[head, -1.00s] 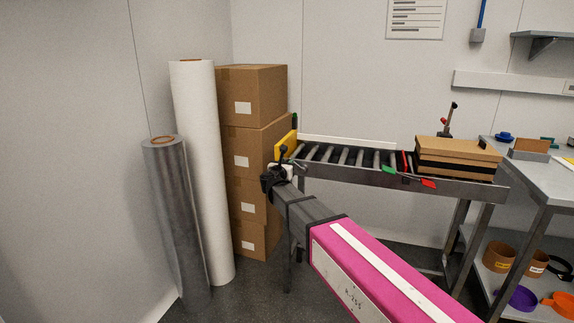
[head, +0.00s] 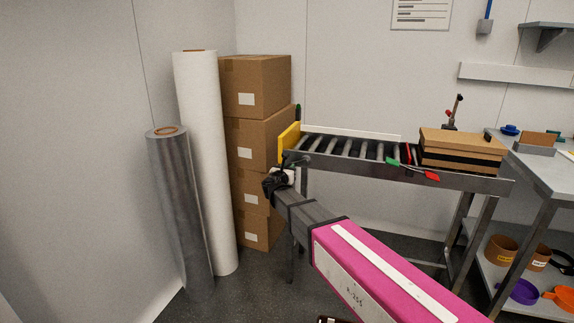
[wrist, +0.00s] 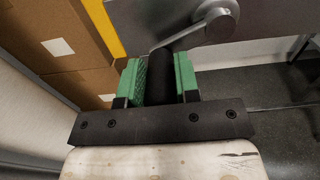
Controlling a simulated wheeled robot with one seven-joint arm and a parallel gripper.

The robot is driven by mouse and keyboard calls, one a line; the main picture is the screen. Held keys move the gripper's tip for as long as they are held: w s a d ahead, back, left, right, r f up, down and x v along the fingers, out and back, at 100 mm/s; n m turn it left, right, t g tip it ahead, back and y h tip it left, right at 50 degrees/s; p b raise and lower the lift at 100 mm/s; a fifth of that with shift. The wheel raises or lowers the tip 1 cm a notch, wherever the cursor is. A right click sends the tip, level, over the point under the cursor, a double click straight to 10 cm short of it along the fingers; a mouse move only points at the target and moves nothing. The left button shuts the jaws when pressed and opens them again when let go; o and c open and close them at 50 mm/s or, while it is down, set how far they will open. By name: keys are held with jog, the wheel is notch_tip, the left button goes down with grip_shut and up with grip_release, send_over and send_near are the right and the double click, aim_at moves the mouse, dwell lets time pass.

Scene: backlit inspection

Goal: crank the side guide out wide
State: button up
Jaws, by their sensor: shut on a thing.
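My gripper (wrist: 159,80) has green-lined fingers closed around the dark cylindrical handle (wrist: 161,75) of a crank. The crank's grey metal arm (wrist: 188,38) runs up and right from the handle to a round hub (wrist: 216,18) on the conveyor's side. In the head view my gripper (head: 280,178) is at the left end of the roller conveyor (head: 400,174), below its near edge; the crank is mostly hidden there. A long white rail (head: 350,132), which looks like the side guide, runs along the conveyor's far side.
A yellow plate (head: 289,142) stands at the conveyor's left end. Stacked cartons (head: 255,85), a white roll (head: 205,160) and a grey roll (head: 180,215) stand left of my arm. A brown box (head: 460,148) sits on the conveyor's right end, near red and green paddles (head: 420,173).

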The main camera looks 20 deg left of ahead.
jog(key=shift+d+f, duration=0.2)
jog(key=shift+d+f, duration=1)
jog(key=shift+f, duration=0.25)
jog(key=shift+s+d, duration=0.1)
jog(key=shift+d, duration=0.05)
jog(key=shift+s+d+f, duration=0.1)
jog(key=shift+d+f, duration=0.2)
jog(key=shift+d, duration=0.45)
jog(key=shift+d+f, duration=0.25)
jog(key=shift+d, duration=0.45)
jog(key=o, duration=0.9)
